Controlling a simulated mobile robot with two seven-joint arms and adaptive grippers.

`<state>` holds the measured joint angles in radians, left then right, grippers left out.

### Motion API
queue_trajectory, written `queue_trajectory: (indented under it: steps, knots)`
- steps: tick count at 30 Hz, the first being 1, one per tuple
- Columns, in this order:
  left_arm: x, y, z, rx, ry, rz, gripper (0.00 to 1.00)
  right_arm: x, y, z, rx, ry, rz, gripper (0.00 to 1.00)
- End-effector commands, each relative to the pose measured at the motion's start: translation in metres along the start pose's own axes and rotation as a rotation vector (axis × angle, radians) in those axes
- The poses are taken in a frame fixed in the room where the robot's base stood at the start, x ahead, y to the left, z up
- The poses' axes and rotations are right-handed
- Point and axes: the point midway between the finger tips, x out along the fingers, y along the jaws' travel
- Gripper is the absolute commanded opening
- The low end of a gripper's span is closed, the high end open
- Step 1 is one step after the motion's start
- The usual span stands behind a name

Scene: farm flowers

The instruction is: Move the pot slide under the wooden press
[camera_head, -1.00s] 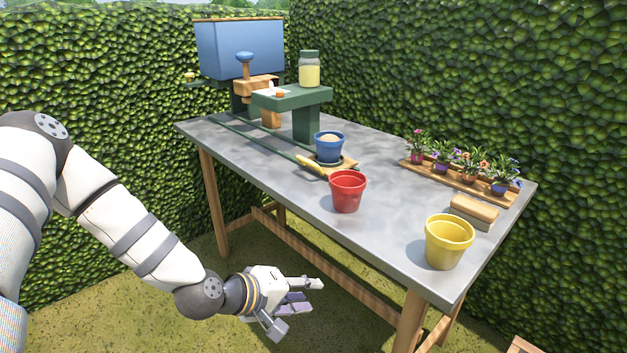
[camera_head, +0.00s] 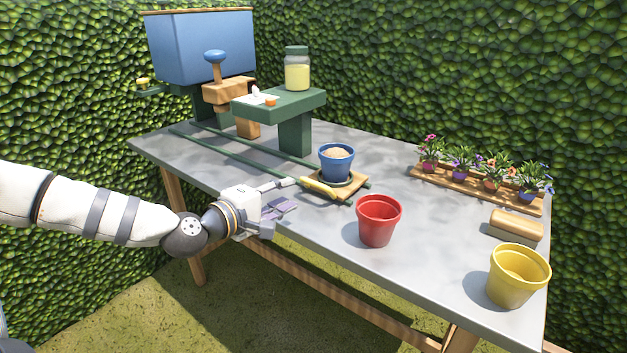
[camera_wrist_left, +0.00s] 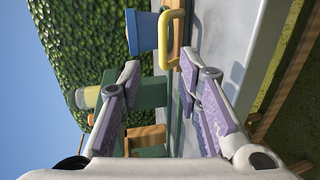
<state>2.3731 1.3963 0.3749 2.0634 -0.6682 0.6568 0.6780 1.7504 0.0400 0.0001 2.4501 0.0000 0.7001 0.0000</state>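The pot slide (camera_head: 352,189) is a small wooden board on green rails, with a yellow handle (camera_head: 318,188) at its near left side. A blue pot (camera_head: 337,166) filled with brown material stands upright on it. The wooden press (camera_head: 229,94), with a blue knob on top, stands at the far left end of the rails. My left gripper (camera_head: 289,194) is open and empty, just left of the handle. In the left wrist view the yellow handle (camera_wrist_left: 174,38) shows ahead of the open fingers, beside the blue pot (camera_wrist_left: 142,32). My right gripper is out of view.
A red pot (camera_head: 378,222) stands right of the slide, and a yellow pot (camera_head: 517,275) near the right corner. A green stand (camera_head: 294,133) carries a jar (camera_head: 297,70) behind the rails. A flower tray (camera_head: 470,190) and a brush-like block (camera_head: 515,228) lie at right.

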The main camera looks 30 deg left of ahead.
Motion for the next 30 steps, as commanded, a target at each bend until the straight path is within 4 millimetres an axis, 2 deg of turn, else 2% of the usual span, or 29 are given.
queue_trajectory:
  steps: [1,4,9,13,18,24,25,29,30]
  knots:
    - [0.011,-0.013,0.001,0.004,-0.002,-0.019,0.31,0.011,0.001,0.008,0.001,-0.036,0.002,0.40]
    - [0.037,-0.018,0.001,0.005,-0.003,-0.025,0.31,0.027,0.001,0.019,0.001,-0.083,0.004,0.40]
    - [0.080,-0.016,0.001,0.004,-0.002,-0.020,0.31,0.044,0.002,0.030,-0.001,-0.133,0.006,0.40]
    - [0.102,-0.012,0.001,0.004,-0.002,-0.015,0.31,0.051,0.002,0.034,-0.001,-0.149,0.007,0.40]
    - [0.114,-0.007,0.001,0.001,-0.002,-0.009,0.31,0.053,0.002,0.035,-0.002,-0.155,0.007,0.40]
    - [0.114,-0.005,0.001,0.001,-0.001,-0.007,0.31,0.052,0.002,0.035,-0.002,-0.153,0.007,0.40]
    - [0.114,-0.005,0.001,0.001,-0.001,-0.007,0.29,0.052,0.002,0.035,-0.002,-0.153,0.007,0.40]
    - [0.114,-0.005,0.001,0.001,-0.001,-0.007,0.00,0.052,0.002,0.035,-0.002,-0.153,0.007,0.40]
    - [0.114,-0.005,0.001,0.001,-0.001,-0.007,0.00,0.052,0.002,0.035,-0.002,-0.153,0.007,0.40]
